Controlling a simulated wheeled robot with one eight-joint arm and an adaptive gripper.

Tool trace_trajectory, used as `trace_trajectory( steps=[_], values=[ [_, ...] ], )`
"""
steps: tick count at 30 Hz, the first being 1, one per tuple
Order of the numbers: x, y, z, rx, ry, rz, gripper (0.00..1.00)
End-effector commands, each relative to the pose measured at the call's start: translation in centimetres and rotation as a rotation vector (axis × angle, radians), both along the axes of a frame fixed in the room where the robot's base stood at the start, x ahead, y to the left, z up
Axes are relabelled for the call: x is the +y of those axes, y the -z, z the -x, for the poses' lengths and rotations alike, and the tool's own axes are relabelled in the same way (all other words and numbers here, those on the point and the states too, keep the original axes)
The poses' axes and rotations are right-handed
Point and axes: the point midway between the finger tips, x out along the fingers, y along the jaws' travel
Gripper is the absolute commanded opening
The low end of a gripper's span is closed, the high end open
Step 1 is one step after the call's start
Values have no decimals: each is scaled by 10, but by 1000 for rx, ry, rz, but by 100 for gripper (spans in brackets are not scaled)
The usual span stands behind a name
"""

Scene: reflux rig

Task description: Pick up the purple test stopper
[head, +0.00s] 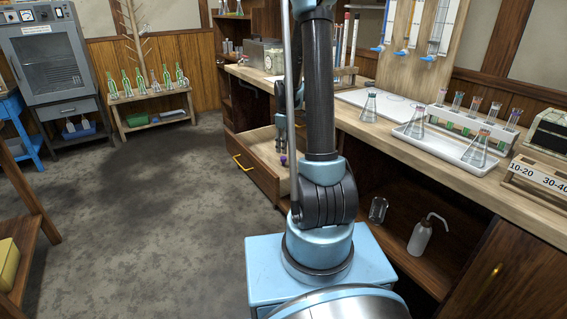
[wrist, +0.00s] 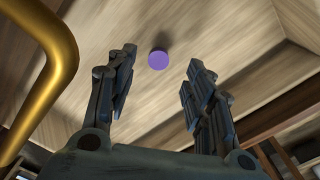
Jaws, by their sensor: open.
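The purple test stopper (wrist: 158,60) is a small round purple piece on the pale wooden floor of an open drawer. In the wrist view it lies beyond my fingertips, roughly between their lines, a little nearer the left finger. In the head view the purple stopper (head: 283,160) shows small, just below my gripper (head: 282,145), which hangs inside the drawer (head: 258,150). My gripper (wrist: 160,75) is open and empty, with both fingers apart. The stopper touches neither finger in the wrist view.
The drawer's wooden walls surround my gripper; a gold handle (wrist: 55,70) is close at left in the wrist view. The bench above (head: 400,145) carries flasks in a white tray (head: 450,145) and a rack of tubes. A wash bottle (head: 420,236) stands on the shelf below.

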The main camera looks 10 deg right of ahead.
Motion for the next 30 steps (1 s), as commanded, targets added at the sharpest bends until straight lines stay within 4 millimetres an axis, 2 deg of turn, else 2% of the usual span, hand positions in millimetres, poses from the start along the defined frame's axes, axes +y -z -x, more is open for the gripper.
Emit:
trace_trajectory(
  steps=[4,14,24,30],
  values=[
    [0,18,0,0,0,0,48],
    [1,33,-1,0,0,0,48],
    [5,69,-6,0,0,0,48],
    [5,79,-5,0,0,0,48]
  ],
)
